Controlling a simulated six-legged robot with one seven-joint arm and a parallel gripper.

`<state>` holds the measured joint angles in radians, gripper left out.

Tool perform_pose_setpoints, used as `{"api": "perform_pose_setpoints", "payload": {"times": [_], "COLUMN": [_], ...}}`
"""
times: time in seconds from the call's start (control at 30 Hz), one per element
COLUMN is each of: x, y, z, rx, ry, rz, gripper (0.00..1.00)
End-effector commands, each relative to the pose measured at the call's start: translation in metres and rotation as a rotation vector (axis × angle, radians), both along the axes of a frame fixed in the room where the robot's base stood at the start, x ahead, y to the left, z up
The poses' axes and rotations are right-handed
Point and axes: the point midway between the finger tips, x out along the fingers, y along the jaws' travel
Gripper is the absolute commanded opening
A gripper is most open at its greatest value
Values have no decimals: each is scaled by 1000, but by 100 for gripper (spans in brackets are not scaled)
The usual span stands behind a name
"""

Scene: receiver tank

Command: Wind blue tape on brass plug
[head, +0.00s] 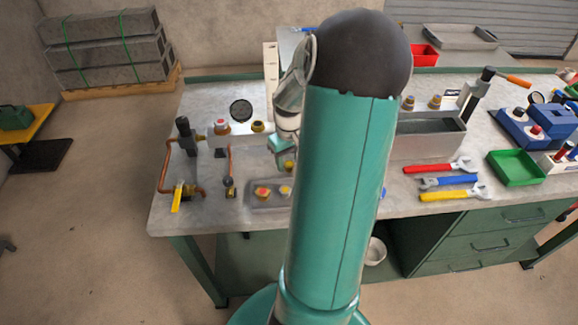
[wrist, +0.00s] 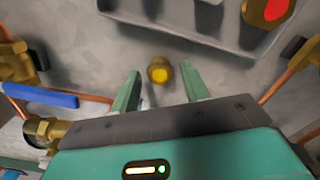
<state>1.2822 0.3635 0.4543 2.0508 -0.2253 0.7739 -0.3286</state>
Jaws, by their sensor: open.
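My gripper (wrist: 160,78) is open in the wrist view, its two green fingers apart with nothing held. A small brass piece with a yellow end (wrist: 159,70), which looks like a plug, shows in the gap just beyond the fingertips. It appears apart from both fingers; I cannot tell the height between them. In the head view my gripper (head: 284,152) is over the left part of the bench, partly hidden by my arm. No roll of blue tape can be made out in either view.
A grey tray (head: 262,200) holds brass pieces with coloured tops; its edge also shows in the wrist view (wrist: 205,30). Copper pipework with a yellow-handled valve (head: 178,195) stands at left. A blue handle (wrist: 40,96) is left of my fingers. Wrenches (head: 448,181) lie at right.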

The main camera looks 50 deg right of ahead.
Motion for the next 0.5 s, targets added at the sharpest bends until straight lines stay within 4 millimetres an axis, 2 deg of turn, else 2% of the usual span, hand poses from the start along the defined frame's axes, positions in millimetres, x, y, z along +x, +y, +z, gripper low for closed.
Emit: {"api": "perform_pose_setpoints", "payload": {"times": [0.03,0.27,0.5], "x": [0,0,0], "y": [0,0,0], "z": [0,0,2], "rx": [0,0,-1], "ry": [0,0,-1], "rz": [0,0,0], "gripper": [45,0,0]}}
